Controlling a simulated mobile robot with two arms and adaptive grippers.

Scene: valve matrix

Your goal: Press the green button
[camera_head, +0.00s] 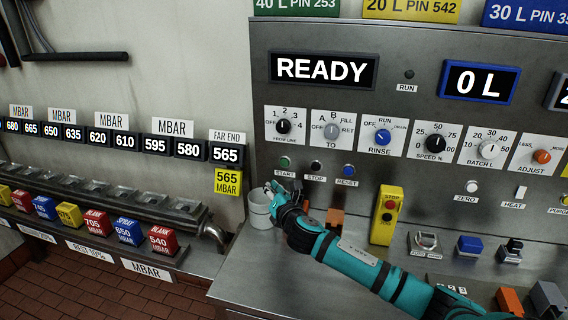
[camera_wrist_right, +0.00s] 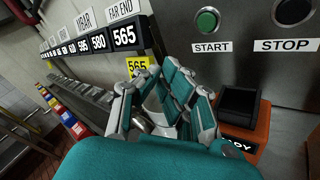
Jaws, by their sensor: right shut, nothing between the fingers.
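The green START button (camera_head: 285,162) sits on the grey control panel, left of the black STOP button (camera_head: 317,165). In the right wrist view the green button (camera_wrist_right: 207,20) is at the upper right, above its START label, and clear of the fingers. My right gripper (camera_head: 272,190) is shut and empty, just below and left of the green button in the head view, apart from it. In the wrist view its fingertips (camera_wrist_right: 158,75) are together, in front of a white cup. My left gripper is not in view.
The white cup (camera_head: 260,209) stands behind my right gripper on the steel counter. An orange holder (camera_head: 334,220) and a yellow stop box (camera_head: 386,214) are to the right. A blue RESET button (camera_head: 349,170) is beside STOP. Coloured blocks (camera_head: 127,231) line the left shelf.

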